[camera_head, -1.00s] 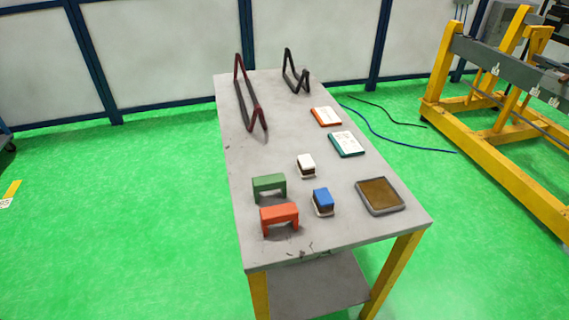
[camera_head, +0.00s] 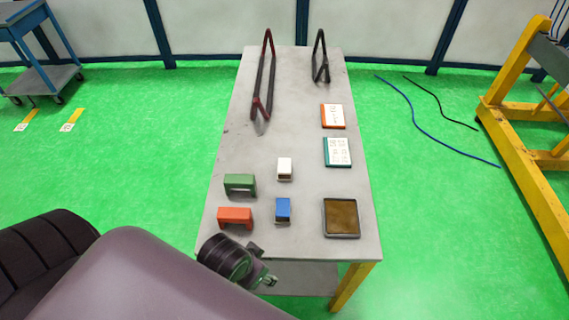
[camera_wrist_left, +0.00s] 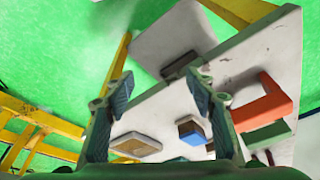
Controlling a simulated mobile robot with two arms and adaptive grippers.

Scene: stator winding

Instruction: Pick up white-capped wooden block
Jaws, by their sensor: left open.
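The white-capped wooden block (camera_head: 284,168) stands on the grey table, behind the blue-capped block (camera_head: 283,208) and right of the green bracket (camera_head: 240,184). My left gripper (camera_head: 268,281) is at the table's near edge in the head view, in front of the blue-capped block and well short of the white-capped one. In the left wrist view the left gripper (camera_wrist_left: 160,92) shows two spread fingers with nothing between them. The blue-capped block (camera_wrist_left: 191,130) shows there beyond the fingers. I cannot make out the white-capped block for certain in that view. My right gripper is not in view.
A red-orange bracket (camera_head: 235,217) stands at the near left of the table (camera_head: 305,225). A brown-bottomed tray (camera_head: 341,235) lies at the near right. Two booklets, an orange one (camera_head: 333,116) and a teal one (camera_head: 337,152), lie behind it. Two angled frames stand at the far end.

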